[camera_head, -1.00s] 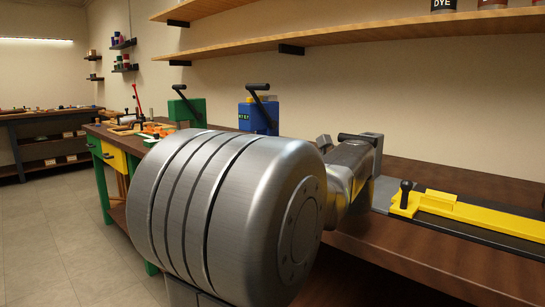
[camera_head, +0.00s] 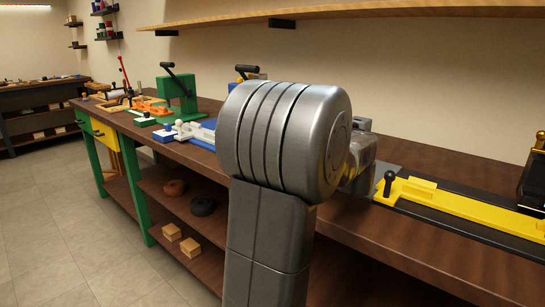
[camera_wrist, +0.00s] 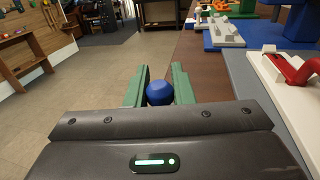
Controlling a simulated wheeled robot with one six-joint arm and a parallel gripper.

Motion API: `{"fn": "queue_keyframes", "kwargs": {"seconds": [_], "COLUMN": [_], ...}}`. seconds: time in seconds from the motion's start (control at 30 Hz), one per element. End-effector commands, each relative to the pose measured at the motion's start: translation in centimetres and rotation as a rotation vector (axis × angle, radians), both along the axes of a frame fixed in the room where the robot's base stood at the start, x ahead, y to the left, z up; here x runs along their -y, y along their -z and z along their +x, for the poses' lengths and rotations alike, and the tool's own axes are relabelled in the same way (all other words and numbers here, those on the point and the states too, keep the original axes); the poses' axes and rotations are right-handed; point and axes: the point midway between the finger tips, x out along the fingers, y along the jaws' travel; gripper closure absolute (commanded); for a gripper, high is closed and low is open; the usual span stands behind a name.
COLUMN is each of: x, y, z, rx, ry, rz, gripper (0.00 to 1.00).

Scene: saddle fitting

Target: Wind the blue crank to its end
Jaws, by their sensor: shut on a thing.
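In the wrist view, a round blue knob (camera_wrist: 159,93) sits between the two green fingers of my gripper (camera_wrist: 160,82). The fingers are shut on it, one at each side. The knob looks like the grip of the blue crank; the rest of the crank is hidden below the gripper body. In the head view my large grey arm covers the gripper and the knob. A blue housing with a black-gripped lever (camera_head: 247,69) shows partly behind the arm.
A green press (camera_head: 178,92) and a blue plate with a white fixture (camera_head: 196,131) stand on the brown bench left of my arm. A yellow slide (camera_head: 450,203) with a black knob lies to the right. Open floor (camera_head: 60,205) shows at left.

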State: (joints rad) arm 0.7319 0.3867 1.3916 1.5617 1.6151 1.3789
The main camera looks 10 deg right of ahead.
Motion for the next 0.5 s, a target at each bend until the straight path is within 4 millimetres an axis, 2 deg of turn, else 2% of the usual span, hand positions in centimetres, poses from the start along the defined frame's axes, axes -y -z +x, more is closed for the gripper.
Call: {"fn": "queue_keyframes", "kwargs": {"seconds": [0.2,0.23,0.33,0.5], "x": [-0.04,-0.04,-0.04,-0.03], "y": [0.2,0.2,0.17,0.1], "z": [-0.06,-0.06,-0.05,-0.03], "rx": [-0.004,-0.004,-0.003,-0.002], "ry": [-0.002,-0.002,-0.001,0.0], "rz": [0.001,0.001,0.001,0.0], "gripper": [1.0,0.77,0.57,0.57]}}
